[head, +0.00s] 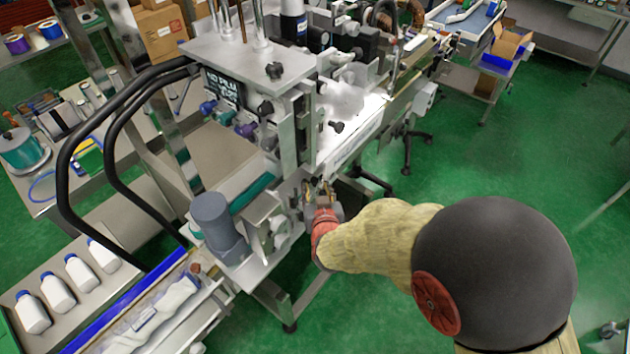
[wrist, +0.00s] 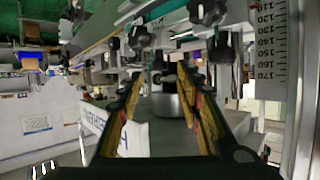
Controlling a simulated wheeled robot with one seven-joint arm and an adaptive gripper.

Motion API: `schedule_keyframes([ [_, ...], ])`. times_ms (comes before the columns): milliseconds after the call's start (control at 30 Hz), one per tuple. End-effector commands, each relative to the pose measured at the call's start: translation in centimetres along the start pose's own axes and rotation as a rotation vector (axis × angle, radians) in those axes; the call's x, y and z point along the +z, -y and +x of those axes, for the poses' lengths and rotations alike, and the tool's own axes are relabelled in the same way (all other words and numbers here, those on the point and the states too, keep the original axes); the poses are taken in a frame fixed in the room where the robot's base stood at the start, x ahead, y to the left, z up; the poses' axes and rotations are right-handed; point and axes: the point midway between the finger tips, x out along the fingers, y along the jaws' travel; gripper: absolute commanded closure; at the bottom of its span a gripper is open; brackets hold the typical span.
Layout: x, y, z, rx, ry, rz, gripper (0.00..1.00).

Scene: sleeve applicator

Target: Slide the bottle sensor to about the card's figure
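My gripper (head: 322,190) is at the front side of the labelling machine, by its lower frame. In the wrist view my gripper (wrist: 160,78) has its two yellow-and-black fingers apart, with a gap between them. A grey cylindrical part (wrist: 172,104) shows beyond that gap; I see nothing clearly gripped. A white scale (wrist: 268,45) with figures from about 110 to 170 stands upright at the right. I cannot tell which fitting is the bottle sensor. A dark panel with white lettering (head: 222,87) is on the machine; its text is partly hidden, and I cannot tell whether it is the card.
Black knobs (wrist: 207,11) and a rail hang close above the fingers. A grey motor (head: 217,222) is left of my gripper in the head view. Green floor (head: 380,312) is clear in front of the machine.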

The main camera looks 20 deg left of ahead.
Motion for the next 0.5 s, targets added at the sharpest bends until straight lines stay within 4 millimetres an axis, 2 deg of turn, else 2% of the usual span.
schedule_keyframes([
  [33, 0.1, 0.0, 0.9, 0.001, 0.0, 0.001, 0.65],
  [200, 0.0, 0.0, 3.1, 0.0, 0.0, 0.001, 0.65],
  [500, -0.1, 0.0, 4.2, 0.0, 0.0, 0.001, 0.65],
])
